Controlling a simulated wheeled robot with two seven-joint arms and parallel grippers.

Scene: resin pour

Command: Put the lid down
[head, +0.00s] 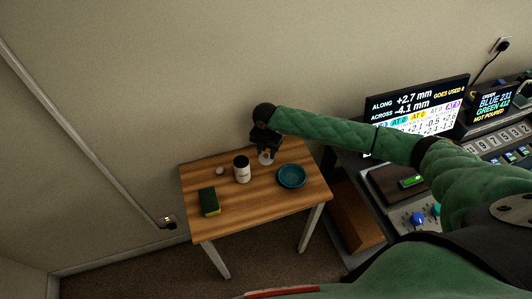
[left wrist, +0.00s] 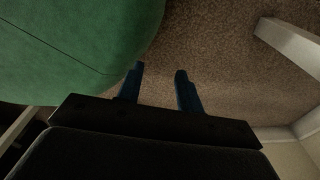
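My right gripper (head: 266,151) points down over the back of the small wooden table. A small white thing (head: 265,159) shows at its fingertips, partly hidden by them. I cannot tell if the fingers grip it or if it touches the table. A small pale round piece (head: 220,170) lies on the table left of the white jar (head: 242,171), which stands upright with a dark top. I cannot tell which of the two small white things is the lid. My left gripper (left wrist: 160,84) is open and empty above the carpet in the left wrist view; it is not in the head view.
On the wooden table (head: 262,209) are a teal dish (head: 292,176) at the right and a green and yellow sponge (head: 209,202) at the front left. The table's front middle is clear. Screens (head: 415,104) and a control desk stand to the right. A wall is behind.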

